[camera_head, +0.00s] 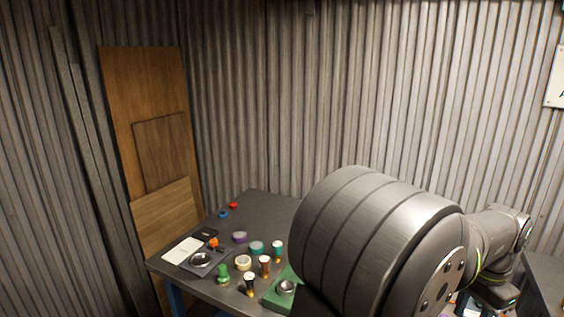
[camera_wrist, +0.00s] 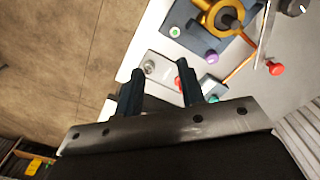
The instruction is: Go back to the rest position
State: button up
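In the wrist view my gripper (camera_wrist: 158,78) shows two dark fingers standing well apart, with nothing held between them. Beyond the fingers is a pale work surface (camera_wrist: 287,98). On it a grey block carries an orange ring-shaped fitting (camera_wrist: 205,17). A light plate with a silver round part (camera_wrist: 149,67) lies past the fingertips, and I see a gap between it and the fingers. In the head view my large grey arm links cover the right half of the picture, and the gripper's fingers cannot be made out there.
A dark table (camera_head: 270,211) holds several small cups and rings, a white sheet (camera_head: 183,251) and a green block (camera_head: 273,297). Wooden boards (camera_head: 150,90) lean on the corrugated wall. In the wrist view a red knob (camera_wrist: 277,69) is at the right and bare brown floor (camera_wrist: 60,50) at the left.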

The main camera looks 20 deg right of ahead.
jog(key=s+d+f, duration=0.3)
jog(key=s+d, duration=0.2)
jog(key=s, duration=0.1)
jog(key=s+d+f, duration=0.4)
jog(key=s+d, duration=0.1)
jog(key=s, duration=0.2)
jog(key=w+d+f, duration=0.1)
jog(key=w+f, duration=0.1)
jog(key=w, duration=0.1)
jog(key=w+d+f, duration=0.1)
jog(key=w+f, duration=0.1)
jog(key=w, duration=0.2)
jog(key=w+d+f, duration=0.1)
jog(key=w+f, duration=0.2)
jog(key=w, duration=0.1)
jog(key=shift+w+d, duration=0.1)
jog(key=shift+d, duration=0.2)
jog(key=shift+f, duration=0.9)
